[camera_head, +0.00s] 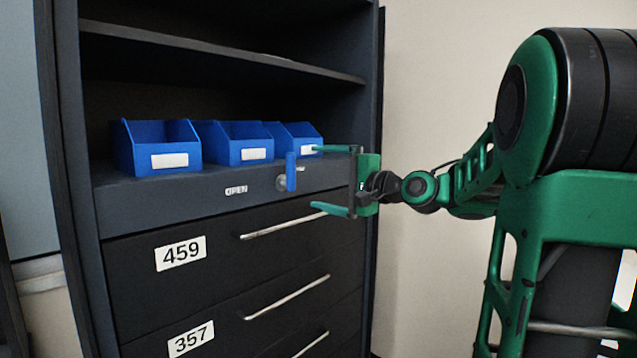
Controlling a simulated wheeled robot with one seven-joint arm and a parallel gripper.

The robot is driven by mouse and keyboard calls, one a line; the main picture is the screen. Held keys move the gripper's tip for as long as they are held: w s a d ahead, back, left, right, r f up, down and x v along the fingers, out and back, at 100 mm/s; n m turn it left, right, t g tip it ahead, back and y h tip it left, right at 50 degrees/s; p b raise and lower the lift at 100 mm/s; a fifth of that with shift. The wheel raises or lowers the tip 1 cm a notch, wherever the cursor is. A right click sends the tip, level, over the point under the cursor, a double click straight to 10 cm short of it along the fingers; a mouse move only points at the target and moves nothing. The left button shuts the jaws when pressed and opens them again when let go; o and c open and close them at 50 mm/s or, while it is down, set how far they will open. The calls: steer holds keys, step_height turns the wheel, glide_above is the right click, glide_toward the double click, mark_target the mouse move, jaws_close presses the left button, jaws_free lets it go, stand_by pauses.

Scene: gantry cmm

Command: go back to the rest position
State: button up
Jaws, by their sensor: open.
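My gripper (322,179) is at the end of my green and black arm, in front of the right side of a dark cabinet (150,195). Its two green fingers point left and stand apart, one above the other, with nothing between the tips. A blue handle (291,172) on a round lock (281,183) is just left of the fingertips. I cannot tell whether the fingers touch it; a gap seems to show. The handle stands upright beside the label "OPEN" (236,190).
Three blue bins (157,138), (236,136), (296,132) with white labels stand on the cabinet shelf. Below are drawers marked 459 (181,253) and 357 (191,338), with protruding bar handles (290,228). A pale wall (430,80) is right of the cabinet.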

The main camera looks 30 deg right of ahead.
stand_by(0.3)
steer(key=s+f+n+g+h, duration=0.25)
steer(key=s+f+g, duration=0.35)
steer(key=f, duration=0.5)
steer(key=s+f+n+g+h, duration=0.2)
steer(key=s+f+n+g, duration=0.15)
steer(key=s+f, duration=0.6)
steer(key=s+f+n+g, duration=0.1)
steer(key=s+f+g, duration=0.1)
steer(key=s, duration=0.5)
steer(key=s+a+f+g, duration=0.1)
steer(key=s+f+g, duration=0.2)
steer(key=s+f, duration=0.2)
steer(key=s+f+n+g, duration=0.1)
steer(key=s+f+g, duration=0.2)
steer(key=s, duration=0.5)
steer(key=shift+s+a+f+n, duration=0.15)
steer(key=shift+s+f+n, duration=0.15)
steer(key=shift+f, duration=0.35)
